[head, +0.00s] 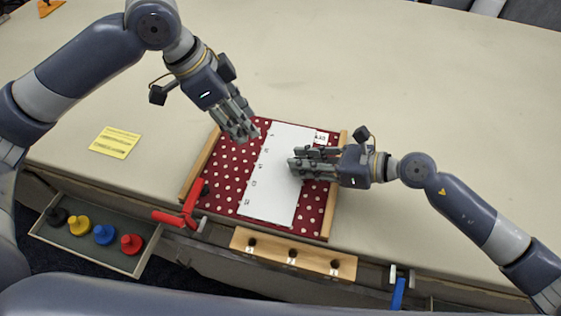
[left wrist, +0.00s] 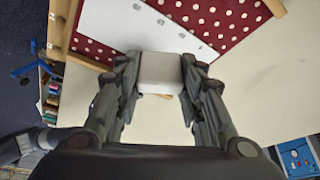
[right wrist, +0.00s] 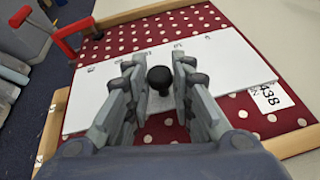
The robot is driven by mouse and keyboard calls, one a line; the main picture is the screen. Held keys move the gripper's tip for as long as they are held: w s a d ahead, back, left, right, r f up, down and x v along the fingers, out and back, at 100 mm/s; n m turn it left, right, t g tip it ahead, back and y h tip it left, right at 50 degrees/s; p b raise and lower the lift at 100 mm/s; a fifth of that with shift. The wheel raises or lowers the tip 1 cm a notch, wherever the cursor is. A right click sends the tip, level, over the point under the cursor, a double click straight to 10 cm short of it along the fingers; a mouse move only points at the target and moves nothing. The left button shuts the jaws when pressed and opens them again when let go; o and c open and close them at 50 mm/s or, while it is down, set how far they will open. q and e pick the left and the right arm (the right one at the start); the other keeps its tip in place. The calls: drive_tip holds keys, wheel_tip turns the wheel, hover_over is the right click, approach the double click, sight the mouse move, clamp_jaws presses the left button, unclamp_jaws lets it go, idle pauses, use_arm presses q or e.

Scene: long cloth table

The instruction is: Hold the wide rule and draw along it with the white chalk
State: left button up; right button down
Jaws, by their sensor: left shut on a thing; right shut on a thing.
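The wide rule (head: 270,185) is a broad white plate with small marks along one long edge. It lies on a red, white-dotted cloth board (head: 228,170) and also shows in the right wrist view (right wrist: 215,62). My right gripper (head: 292,166) is shut on the rule's round black knob (right wrist: 160,78), over the middle of the plate. My left gripper (head: 247,133) is at the board's far edge, left of the rule's far end. It is shut on the white chalk (left wrist: 161,72), a pale block between its fingertips. The chalk is hidden in the head view; I cannot tell whether it touches the cloth.
Wooden strips (head: 200,165) edge the board. A red clamp (head: 182,216) is at its near left corner; a blue clamp (head: 398,292) is further right. A wooden block with holes (head: 292,254) and an open drawer of coloured knobs (head: 92,238) are in front.

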sight(247, 187)
use_arm(q)
drive_tip(key=shift+f, duration=0.1)
idle(0.4)
drive_tip(key=s+f+m, duration=0.2)
drive_tip(key=s, duration=0.1)
drive_tip(key=s+a+f+m+g, duration=0.1)
drive_tip(key=s+f+m, duration=0.1)
drive_tip(key=s+f, duration=0.1)
drive_tip(key=s+f+m+g, duration=0.1)
drive_tip(key=s+f+m, duration=0.1)
drive_tip(key=s, duration=0.1)
drive_tip(key=shift+a+f, duration=0.35)
drive_tip(key=shift+f, duration=2.2)
drive_tip(key=shift+f, duration=0.45)
drive_tip(key=shift+w, duration=0.2)
drive_tip(key=shift+w+d, duration=0.2)
drive_tip(key=shift+w, duration=0.7)
drive_tip(key=shift+w, duration=0.1)
drive_tip(key=shift+w+d, duration=0.2)
drive_tip(key=shift+w, duration=0.7)
